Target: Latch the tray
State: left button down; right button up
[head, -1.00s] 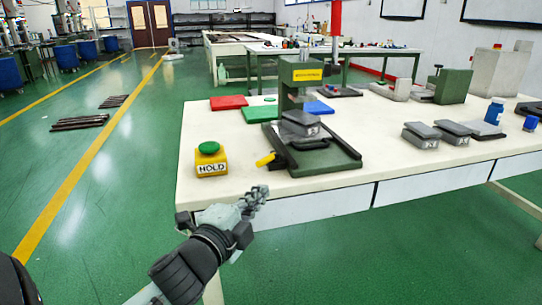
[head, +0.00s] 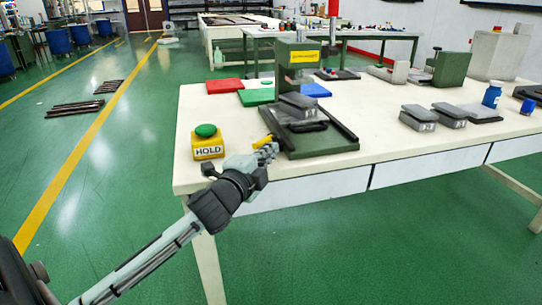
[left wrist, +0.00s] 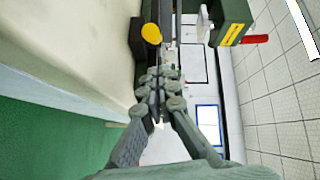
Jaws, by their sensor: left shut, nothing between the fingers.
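The dark green tray (head: 325,143) with black side rails sits at the front edge of the white table, below the green press stand. A grey block (head: 297,107) rests over it. A yellow latch handle (head: 262,141) sticks out at the tray's left side; its round yellow end (left wrist: 152,33) shows in the left wrist view. My left gripper (head: 270,152) is shut and empty, just in front of the handle. In the left wrist view its closed fingertips (left wrist: 160,72) point toward the yellow end, with a small gap seen between them. My right gripper is not in view.
A yellow HOLD box with a green button (head: 206,142) stands left of the handle, close to my left gripper. The green stand (head: 297,62) rises behind the tray. Red (head: 223,86) and blue (head: 315,90) plates lie behind. Grey blocks (head: 418,118) stand to the right.

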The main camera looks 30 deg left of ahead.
aim_at(261, 145)
pick_arm(q)
jog(key=shift+a+f, duration=0.2)
jog(key=shift+a, duration=0.75)
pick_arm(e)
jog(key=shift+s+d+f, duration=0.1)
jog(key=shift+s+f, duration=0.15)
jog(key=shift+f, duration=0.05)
pick_arm(q)
jog(key=shift+a, duration=0.1)
jog(key=shift+a+f, duration=0.1)
jog(key=shift+a, duration=0.85)
jog(key=shift+d, duration=0.1)
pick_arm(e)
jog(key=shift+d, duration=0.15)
